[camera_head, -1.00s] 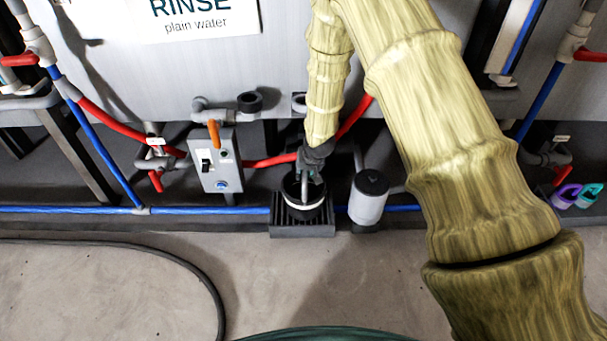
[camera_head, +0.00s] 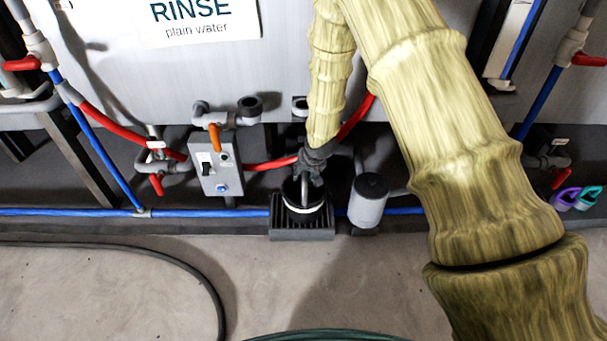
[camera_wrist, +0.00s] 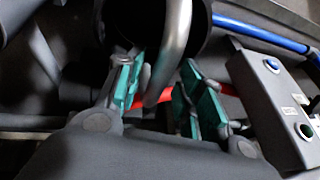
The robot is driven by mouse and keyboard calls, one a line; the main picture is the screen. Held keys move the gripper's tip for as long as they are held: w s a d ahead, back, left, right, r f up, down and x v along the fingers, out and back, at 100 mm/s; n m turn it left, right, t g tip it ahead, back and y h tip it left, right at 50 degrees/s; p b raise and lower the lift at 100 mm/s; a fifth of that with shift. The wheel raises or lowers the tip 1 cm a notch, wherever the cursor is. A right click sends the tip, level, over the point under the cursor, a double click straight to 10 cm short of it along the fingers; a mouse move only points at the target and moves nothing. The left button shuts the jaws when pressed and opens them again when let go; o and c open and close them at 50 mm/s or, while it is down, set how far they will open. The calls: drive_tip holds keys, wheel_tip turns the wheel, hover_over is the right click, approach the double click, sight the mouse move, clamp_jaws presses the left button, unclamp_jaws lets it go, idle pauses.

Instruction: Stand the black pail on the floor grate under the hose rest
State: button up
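The black pail (camera_head: 303,193), with a pale band, stands upright on the dark floor grate (camera_head: 303,233) below the rinse tank. Its grey metal handle (camera_wrist: 173,50) stands up. My gripper (camera_head: 313,172) is right above the pail at the handle. In the wrist view my gripper (camera_wrist: 165,92) has its teal fingertips apart, one on each side of the handle, with gaps visible. The dark pail mouth (camera_wrist: 150,20) lies beyond the fingers. I cannot clearly tell which fitting is the hose rest; a grey ring-shaped bracket (camera_head: 250,103) is on the tank front, left of my arm.
A grey cylinder with a black top (camera_head: 369,200) stands close right of the grate. A control box (camera_head: 217,165) hangs to the left. A blue pipe (camera_head: 205,213) runs low behind.

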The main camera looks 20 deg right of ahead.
drive_tip(key=p+v, duration=0.3)
drive_tip(key=v, duration=0.7)
drive_tip(key=shift+r+p, duration=0.25)
drive_tip(key=shift+p, duration=0.05)
drive_tip(key=s+a+f+n+g, duration=0.1)
drive_tip(key=s+f, duration=0.5)
drive_tip(key=s, duration=0.4)
drive_tip(key=s+f+g, duration=0.1)
drive_tip(key=s+f, duration=0.5)
drive_tip(key=s, duration=0.5)
drive_tip(key=s+a+f+n+g, duration=0.1)
drive_tip(key=s+f+g, duration=0.1)
drive_tip(key=s+f, duration=0.6)
drive_tip(key=s+d+n+g, duration=0.1)
drive_tip(key=s, duration=1.3)
drive_tip(key=shift+s+r+h, duration=0.2)
drive_tip(key=shift+s+h, duration=0.05)
drive_tip(key=shift+h, duration=0.15)
